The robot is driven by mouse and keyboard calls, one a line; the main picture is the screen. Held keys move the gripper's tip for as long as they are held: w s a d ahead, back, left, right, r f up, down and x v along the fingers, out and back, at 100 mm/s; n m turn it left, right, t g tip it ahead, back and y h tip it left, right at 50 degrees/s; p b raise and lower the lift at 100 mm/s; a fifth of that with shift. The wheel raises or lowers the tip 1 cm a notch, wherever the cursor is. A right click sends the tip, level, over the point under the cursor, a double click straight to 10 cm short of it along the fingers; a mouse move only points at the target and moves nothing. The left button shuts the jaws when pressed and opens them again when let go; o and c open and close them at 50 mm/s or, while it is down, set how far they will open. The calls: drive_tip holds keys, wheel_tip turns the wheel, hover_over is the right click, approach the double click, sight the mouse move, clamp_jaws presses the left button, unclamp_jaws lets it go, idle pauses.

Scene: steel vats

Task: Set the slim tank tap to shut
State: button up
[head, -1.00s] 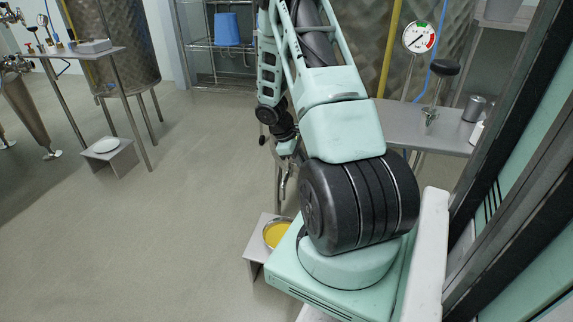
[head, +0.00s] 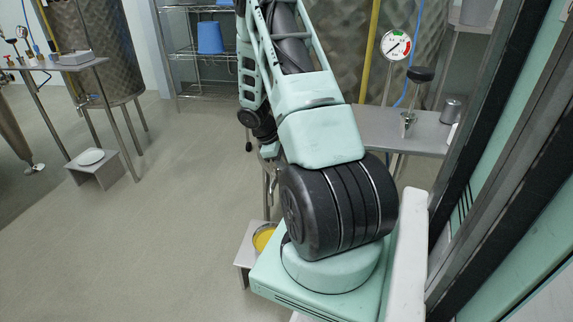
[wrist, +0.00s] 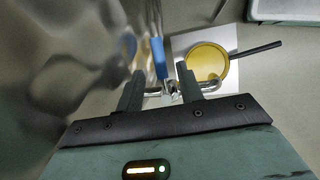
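The tap's blue handle (wrist: 158,58) shows in the wrist view, beside a shiny, dimpled steel vat wall (wrist: 60,65). Chrome tap parts (wrist: 168,92) sit below the handle, between and around the fingers. My gripper (wrist: 160,74) is open, with one finger on each side of the handle. A gap shows between the fingers; whether either touches the tap I cannot tell. In the head view my arm hides the handle.
A pan of yellow liquid (wrist: 207,62) stands on a low stand beside the tap; it also shows in the head view (head: 263,238). A steel side table (head: 400,132) with a gauge (head: 395,45) stands right. Open floor lies left.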

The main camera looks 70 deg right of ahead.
drive_tip(key=p+v, duration=0.4)
drive_tip(key=v, duration=1.1)
drive_tip(key=shift+w+r, duration=0.2)
drive_tip(key=shift+r, duration=0.1)
drive_tip(key=w+a+r+n+t+y, duration=0.1)
drive_tip(key=w+a+r, duration=0.1)
drive_tip(key=a, duration=0.9)
drive_tip(key=w+a+r+n+t, duration=0.1)
drive_tip(key=w+a+r, duration=0.1)
drive_tip(key=a, duration=0.8)
drive_tip(key=w+a+r+n+t+y, duration=0.1)
drive_tip(key=a+r, duration=0.2)
drive_tip(key=a, duration=0.8)
drive_tip(key=s+a+r+n+y, duration=0.2)
drive_tip(key=s+a+r, duration=0.1)
drive_tip(key=s+a, duration=1.55)
wheel_tip(320, 180, up, 21)
drive_tip(key=a+p, duration=0.2)
drive_tip(key=p, duration=1.9)
drive_tip(key=shift+w+t, duration=0.4)
